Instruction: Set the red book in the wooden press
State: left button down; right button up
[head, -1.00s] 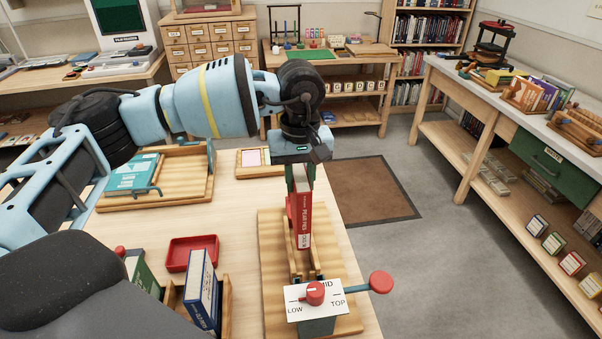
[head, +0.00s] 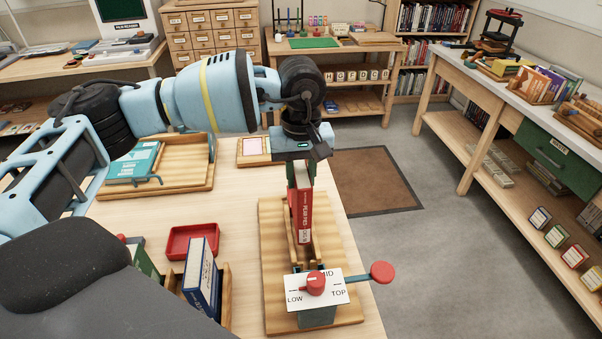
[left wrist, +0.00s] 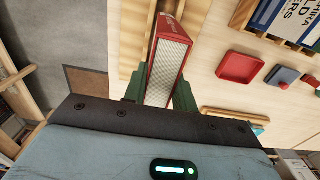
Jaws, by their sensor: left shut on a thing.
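The red book (head: 303,217) stands upright, its white-lettered spine showing in the head view. My left gripper (head: 301,178) is shut on its upper end from above. The wooden press (head: 276,285) lies under the book. The book's lower end is at the narrow wooden slot between the press's uprights; I cannot tell whether it rests on the bottom. A white LOW, MID, TOP plate (head: 335,293) with a red knob and a red-ended lever (head: 382,271) is at the press's near end. In the left wrist view, the book (left wrist: 170,65) sits between green fingers (left wrist: 158,92). My right gripper is not in view.
A blue book (head: 201,278) stands in a wooden holder left of the press, near a red tray (head: 192,241). A wooden tray (head: 188,165) with a teal book is at the back left. The table's right edge is close to the press.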

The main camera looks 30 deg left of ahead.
pick_arm(q)
jog(key=shift+r, duration=0.1)
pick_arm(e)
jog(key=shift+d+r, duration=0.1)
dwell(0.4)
pick_arm(q)
jog(key=shift+d+f, duration=0.2)
jog(key=shift+f, duration=0.15)
jog(key=shift+d+f+b, duration=0.2)
jog(key=shift+f+b, duration=0.1)
jog(key=shift+b, duration=1.1)
jog(key=shift+a+f+b, duration=0.2)
jog(key=shift+f+b, duration=0.05)
jog(key=shift+b, duration=0.15)
jog(key=shift+s+f, duration=0.1)
jog(key=shift+f, duration=0.35)
jog(key=shift+a+f+b, duration=0.2)
jog(key=shift+f+b, duration=0.05)
jog(key=shift+b, duration=0.15)
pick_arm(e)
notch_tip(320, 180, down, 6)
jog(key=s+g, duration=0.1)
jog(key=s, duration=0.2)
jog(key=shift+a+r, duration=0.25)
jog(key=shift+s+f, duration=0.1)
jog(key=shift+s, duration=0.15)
